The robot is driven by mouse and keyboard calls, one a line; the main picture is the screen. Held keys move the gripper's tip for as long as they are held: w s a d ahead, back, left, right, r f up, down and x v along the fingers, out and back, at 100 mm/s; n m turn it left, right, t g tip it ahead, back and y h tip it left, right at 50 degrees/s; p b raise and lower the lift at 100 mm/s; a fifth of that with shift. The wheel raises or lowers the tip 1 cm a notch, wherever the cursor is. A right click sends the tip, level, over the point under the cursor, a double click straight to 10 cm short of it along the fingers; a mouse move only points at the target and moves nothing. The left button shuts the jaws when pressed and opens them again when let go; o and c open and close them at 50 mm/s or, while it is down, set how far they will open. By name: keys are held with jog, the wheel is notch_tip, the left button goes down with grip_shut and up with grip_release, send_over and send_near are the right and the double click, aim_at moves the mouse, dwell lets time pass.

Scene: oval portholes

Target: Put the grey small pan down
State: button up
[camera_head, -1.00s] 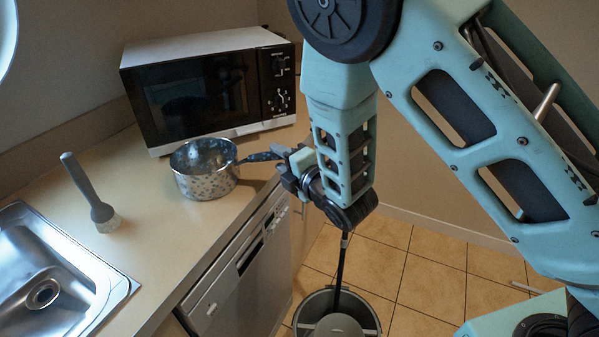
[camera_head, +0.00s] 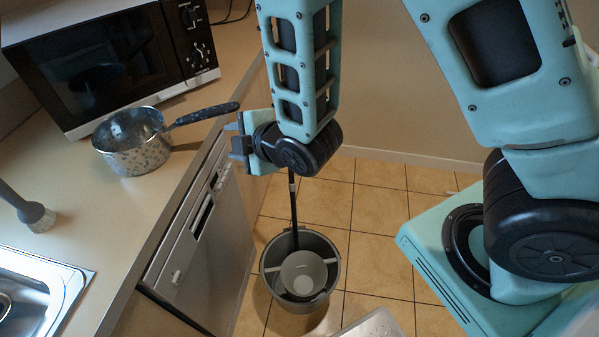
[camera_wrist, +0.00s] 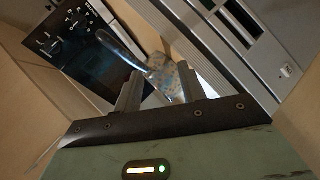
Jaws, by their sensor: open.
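The grey small pan (camera_head: 138,158) is speckled and stands upright on the counter in front of the microwave. Its dark speckled handle (camera_head: 205,114) points right, past the counter's front edge. My gripper (camera_head: 236,143) is open and empty, just below and right of the handle's end in the head view, apart from it. In the wrist view, part of the pan (camera_wrist: 167,78) shows beyond and between the spread fingers (camera_wrist: 159,73), with its handle running up and left. The pan's far side is partly hidden there.
The microwave (camera_head: 100,65) stands behind the pan. A brush (camera_head: 35,215) stands on the counter (camera_head: 110,225) near the sink (camera_head: 40,290). The dishwasher front (camera_head: 205,245) is below the counter edge. A grey bin (camera_head: 300,270) stands on the tiled floor.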

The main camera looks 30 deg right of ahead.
jog(key=s+d+r+m+g+h, duration=0.1)
jog(key=s+r+m+g, duration=0.2)
jog(key=s, duration=0.4)
jog(key=s+d+r+m+g+h, duration=0.1)
jog(key=s+r+m+g+h, duration=0.1)
jog(key=s, duration=0.6)
jog(key=s+d+r+m+g+h, duration=0.1)
jog(key=s+r+m+g, duration=0.3)
jog(key=s, duration=0.4)
jog(key=shift+d+r+m+g, duration=0.15)
jog(key=shift+d+m+g, duration=0.15)
jog(key=shift+m+g, duration=0.65)
jog(key=o, duration=0.5)
jog(key=shift+n, duration=0.25)
jog(key=shift+c, duration=0.2)
